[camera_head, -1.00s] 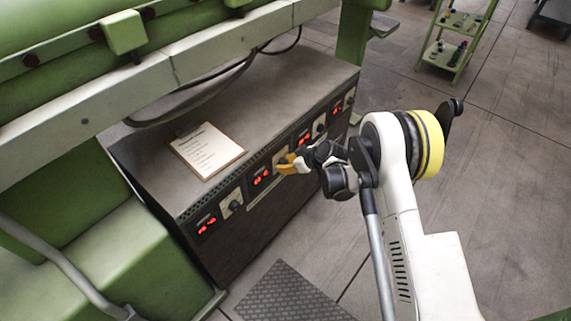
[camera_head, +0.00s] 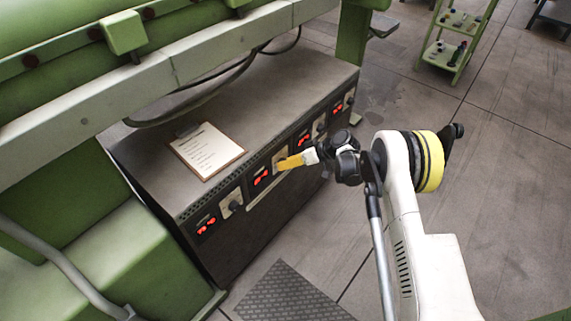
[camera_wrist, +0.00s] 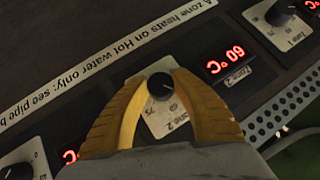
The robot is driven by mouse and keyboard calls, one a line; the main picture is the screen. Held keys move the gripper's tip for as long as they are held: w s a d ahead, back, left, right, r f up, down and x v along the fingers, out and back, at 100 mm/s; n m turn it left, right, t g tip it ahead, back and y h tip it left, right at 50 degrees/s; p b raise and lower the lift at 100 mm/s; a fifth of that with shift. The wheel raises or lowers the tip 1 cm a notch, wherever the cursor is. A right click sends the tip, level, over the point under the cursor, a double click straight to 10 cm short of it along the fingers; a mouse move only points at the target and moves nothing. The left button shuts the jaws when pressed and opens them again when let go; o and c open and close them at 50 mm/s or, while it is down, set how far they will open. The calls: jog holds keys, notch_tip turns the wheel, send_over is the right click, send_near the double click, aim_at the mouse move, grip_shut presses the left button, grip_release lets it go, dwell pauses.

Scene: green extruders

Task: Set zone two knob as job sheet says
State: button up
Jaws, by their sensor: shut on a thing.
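The zone two knob (camera_wrist: 161,86) is small, round and black, on a pale plate marked Zone 2 (camera_wrist: 168,120) in the wrist view. My gripper (camera_wrist: 161,73) has its two yellow fingers closed on either side of the knob. In the head view my gripper (camera_head: 280,165) reaches the cabinet front from the right and hides the knob. A red lit zone two display (camera_wrist: 226,61) is beside the plate; it appears upside down. The job sheet (camera_head: 207,150) lies on a clipboard on the cabinet top; its writing is too small to read.
The dark control cabinet (camera_head: 268,82) carries several similar knobs and red displays along its front. The zone one knob (camera_wrist: 279,13) is at the wrist view's upper right. A green machine (camera_head: 60,95) overhangs the cabinet. Floor is open to the right, with a green cart (camera_head: 455,40) behind.

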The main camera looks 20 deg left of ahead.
jog(key=shift+g, duration=0.3)
jog(key=o, duration=1.2)
jog(key=s+v, duration=0.1)
jog(key=v, duration=1.1)
jog(key=shift+w+f, duration=0.15)
jog(key=shift+w, duration=0.35)
jog(key=shift+d, duration=0.1)
